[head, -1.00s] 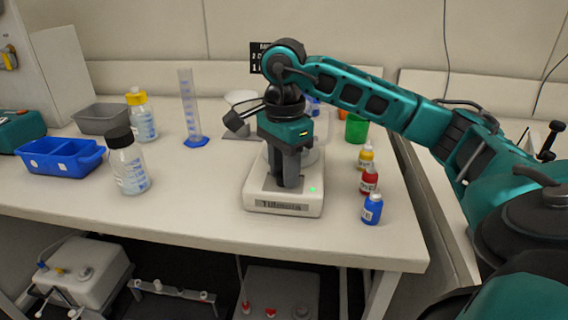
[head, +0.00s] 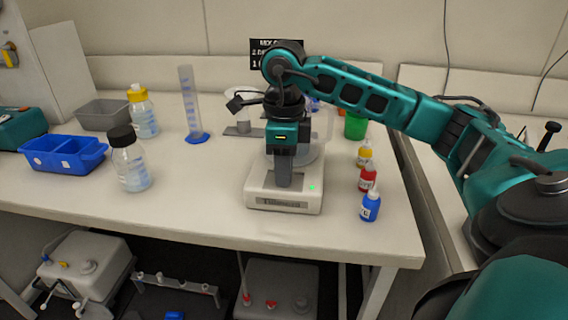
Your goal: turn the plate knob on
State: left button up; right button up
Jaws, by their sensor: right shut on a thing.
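The white plate device (head: 256,193) stands on the bench, with a dark label on its front and a small green light lit at its front right corner. A clear vessel (head: 312,152) stands on it, partly behind my gripper. My right gripper (head: 284,184) points down at the front of the device, its fingers close together and shut at the knob's place. The plate knob itself is hidden behind the fingers. My left gripper is not in view.
Blue (head: 370,206), red (head: 367,177) and yellow (head: 364,153) small bottles stand close to the right of the device. A measuring cylinder (head: 191,105), a black-capped bottle (head: 130,162) and a blue tray (head: 64,155) stand to the left. The front bench strip is clear.

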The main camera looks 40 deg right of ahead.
jog(key=shift+m, duration=0.3)
dwell(0.4)
jog(key=o, duration=1.1)
jog(key=shift+c, duration=0.2)
notch_tip(320, 180, up, 13)
jog(key=p, duration=0.4)
jog(key=shift+f, duration=0.1)
